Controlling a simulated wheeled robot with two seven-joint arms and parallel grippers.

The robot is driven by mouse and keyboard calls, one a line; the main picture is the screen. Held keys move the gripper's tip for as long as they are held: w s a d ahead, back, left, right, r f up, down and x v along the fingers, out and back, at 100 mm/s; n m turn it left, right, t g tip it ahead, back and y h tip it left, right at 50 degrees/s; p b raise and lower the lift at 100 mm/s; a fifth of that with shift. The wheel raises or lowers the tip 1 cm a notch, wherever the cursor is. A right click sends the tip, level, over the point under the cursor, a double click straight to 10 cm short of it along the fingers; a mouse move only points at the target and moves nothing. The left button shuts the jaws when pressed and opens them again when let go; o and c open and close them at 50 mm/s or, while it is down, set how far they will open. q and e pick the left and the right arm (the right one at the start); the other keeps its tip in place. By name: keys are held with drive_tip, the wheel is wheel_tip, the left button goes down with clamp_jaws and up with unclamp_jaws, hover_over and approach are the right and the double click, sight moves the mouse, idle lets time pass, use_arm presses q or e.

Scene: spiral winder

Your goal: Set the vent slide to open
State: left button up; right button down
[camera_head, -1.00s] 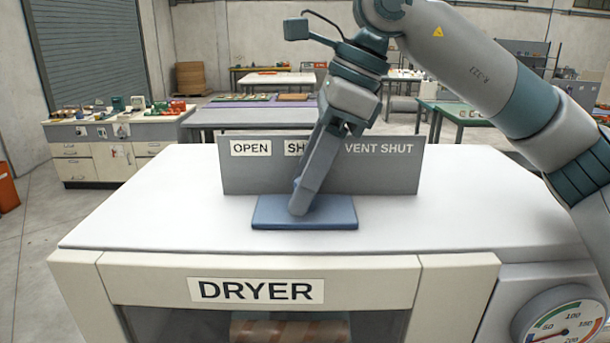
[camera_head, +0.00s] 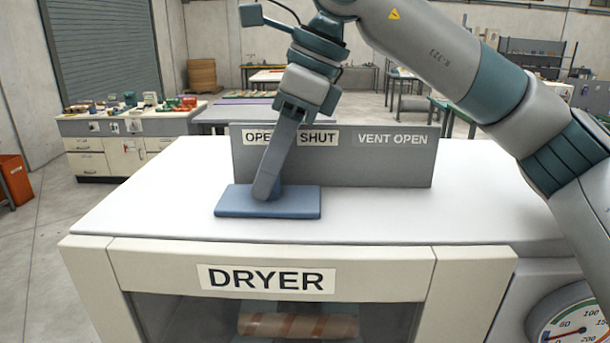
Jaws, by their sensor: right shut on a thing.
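The vent slide is a flat blue plate (camera_head: 295,207) on the white top of the dryer (camera_head: 480,212), in front of an upright grey panel (camera_head: 385,165). The panel carries an OPEN label (camera_head: 258,138), partly covered by my arm, and a SHUT label (camera_head: 319,138). Its text at the right reads VENT OPEN (camera_head: 393,139). The slide's left part lies in front of and left of the OPEN label. My right gripper (camera_head: 264,190) reaches down onto the slide's middle and is shut on its grip, which the fingers hide. My left gripper is out of view.
A round gauge (camera_head: 572,325) sits at the dryer's lower right. A striped roll (camera_head: 298,325) shows in the dark opening under the DRYER sign (camera_head: 266,279). The white top is clear around the slide. Benches stand well behind.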

drive_tip(key=shift+a+r, duration=0.1)
drive_tip(key=shift+a, duration=0.9)
drive_tip(key=shift+d, duration=0.15)
drive_tip(key=c, duration=1.7)
unclamp_jaws()
drive_tip(key=shift+c, duration=0.2)
drive_tip(key=shift+o, duration=1.1)
drive_tip(key=shift+a, duration=0.3)
drive_tip(key=shift+d, duration=0.25)
drive_tip(key=shift+d+r+b, duration=0.15)
drive_tip(key=shift+r+b, duration=0.25)
drive_tip(key=shift+r, duration=0.2)
drive_tip(key=b+v, duration=0.3)
drive_tip(key=v, duration=1.3)
